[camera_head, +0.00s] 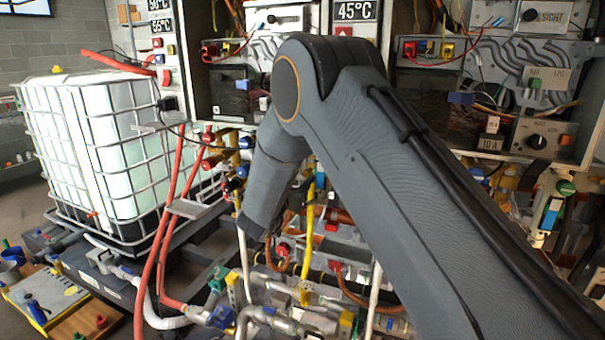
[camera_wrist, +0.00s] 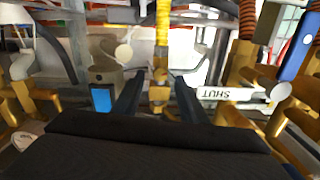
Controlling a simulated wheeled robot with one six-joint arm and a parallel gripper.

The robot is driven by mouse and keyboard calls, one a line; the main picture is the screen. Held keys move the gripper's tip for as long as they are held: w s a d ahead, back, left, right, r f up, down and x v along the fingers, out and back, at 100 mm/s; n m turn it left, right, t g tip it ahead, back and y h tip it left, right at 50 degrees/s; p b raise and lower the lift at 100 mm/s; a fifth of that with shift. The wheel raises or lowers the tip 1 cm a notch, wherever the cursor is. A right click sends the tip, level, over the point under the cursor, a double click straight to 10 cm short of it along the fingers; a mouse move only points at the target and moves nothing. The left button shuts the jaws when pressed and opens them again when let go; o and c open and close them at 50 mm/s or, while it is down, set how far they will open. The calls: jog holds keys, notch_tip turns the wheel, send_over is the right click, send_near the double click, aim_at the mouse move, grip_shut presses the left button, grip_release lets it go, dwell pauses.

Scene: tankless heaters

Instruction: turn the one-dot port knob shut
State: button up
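In the wrist view, the two dark fingers of my gripper (camera_wrist: 157,88) are apart. A yellow and brass upright fitting (camera_wrist: 160,72) shows between and beyond them. I cannot tell whether they touch it. A white label reading SHUT (camera_wrist: 226,94), upside down, is just right of the right finger. A pale round disc (camera_wrist: 124,53) is beyond the left finger. A rounded pale end (camera_wrist: 280,91) on brass fittings shows at the right. I see no dot marks, so I cannot tell which part is the one-dot port knob. In the head view, my arm hides the gripper.
Brass fittings (camera_wrist: 245,112) and a blue tag (camera_wrist: 101,97) crowd both sides of my gripper. In the head view, red hoses (camera_head: 172,215) and a caged white tank (camera_head: 95,140) stand left. Heater panels (camera_head: 540,138) stand right. Pipes (camera_head: 290,322) fill the lower middle.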

aim_at(306, 173)
jog(key=shift+p+x, duration=0.35)
jog(key=shift+x, duration=1.1)
jog(key=shift+a, duration=0.1)
jog(key=shift+c, duration=0.5)
grip_shut()
